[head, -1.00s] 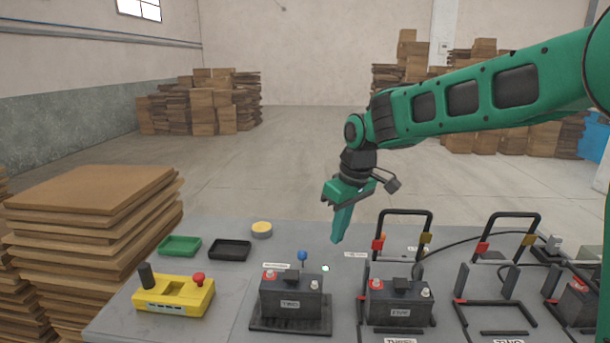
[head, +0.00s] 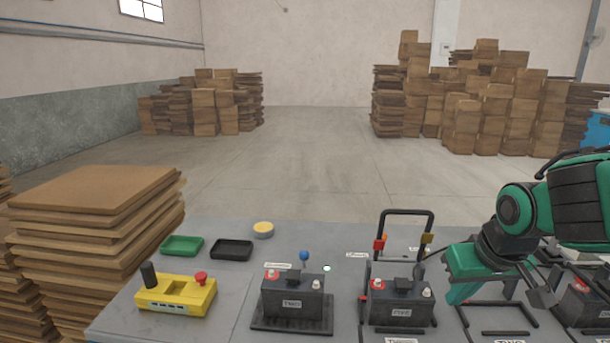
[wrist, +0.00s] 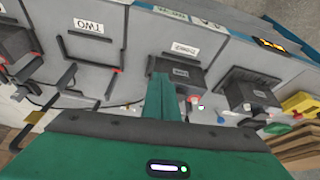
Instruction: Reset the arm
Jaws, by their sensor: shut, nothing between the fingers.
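My green arm reaches in from the right side of the head view. My gripper (head: 458,298) is shut and empty, low over the right part of the table, just right of the battery labelled FIVE (head: 398,303). In the wrist view the shut green fingers (wrist: 162,95) point toward the row of battery bays. Part of another battery (head: 578,305) shows at the right edge, partly hidden by my arm.
A yellow control box (head: 176,295) with a red button stands at the table's left. A green tray (head: 181,246), a black tray (head: 231,250) and a yellow round button (head: 263,230) lie behind. A raised black frame (head: 405,212) stands behind battery FIVE. Stacked boards (head: 95,190) stand left of the table.

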